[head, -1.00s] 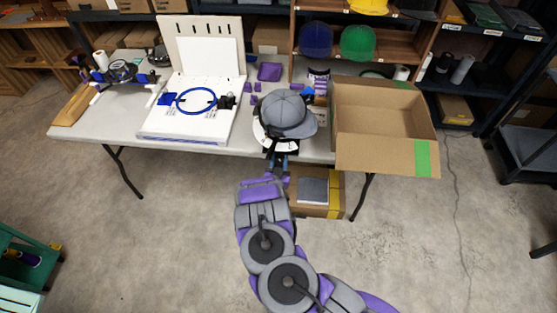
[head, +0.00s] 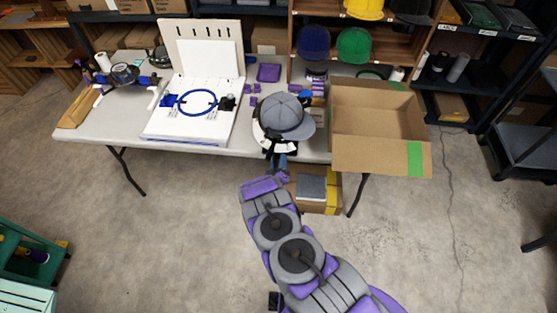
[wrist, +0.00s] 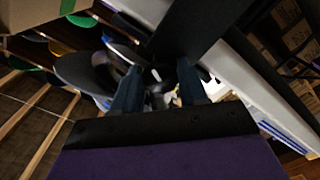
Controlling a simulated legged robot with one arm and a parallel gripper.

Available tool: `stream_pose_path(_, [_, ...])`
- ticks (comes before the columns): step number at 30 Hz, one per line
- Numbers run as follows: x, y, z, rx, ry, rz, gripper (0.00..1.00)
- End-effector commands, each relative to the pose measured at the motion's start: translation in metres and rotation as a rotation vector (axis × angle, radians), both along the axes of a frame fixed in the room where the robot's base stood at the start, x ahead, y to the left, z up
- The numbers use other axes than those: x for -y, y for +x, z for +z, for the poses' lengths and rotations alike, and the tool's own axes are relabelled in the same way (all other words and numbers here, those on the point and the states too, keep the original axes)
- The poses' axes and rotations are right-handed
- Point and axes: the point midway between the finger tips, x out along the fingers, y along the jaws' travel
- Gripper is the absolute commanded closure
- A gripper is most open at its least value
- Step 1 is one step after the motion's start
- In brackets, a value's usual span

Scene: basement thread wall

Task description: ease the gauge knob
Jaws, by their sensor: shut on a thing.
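A round, dark gauge-like part (head: 123,74) sits on blue and white pipework at the table's left end. I cannot make out a knob on it. A grey cap (head: 285,115) is at the table's front edge, right of centre, over a white round thing partly hidden by it. My gripper (head: 277,148) is at the cap's near side, low under its front.
A white board with a blue hose loop (head: 197,102) stands left of the cap. An open cardboard box (head: 375,155) is right of it. A box with yellow tape (head: 334,190) is on the floor below. Caps fill the shelf behind. The floor ahead is mostly clear.

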Motion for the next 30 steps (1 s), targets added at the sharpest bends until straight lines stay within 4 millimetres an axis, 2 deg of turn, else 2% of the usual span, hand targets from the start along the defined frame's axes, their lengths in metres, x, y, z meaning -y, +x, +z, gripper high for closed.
stream_pose_path(6, [-0.0029, -0.0001, 0.0019, -0.005, -0.177, 0.006, 0.88])
stream_pose_path(15, [-0.0035, -0.0004, 0.0016, -0.011, -0.339, 0.009, 0.88])
stream_pose_path(30, [-0.0039, -0.0003, 0.0014, -0.013, -0.404, 0.01, 0.88])
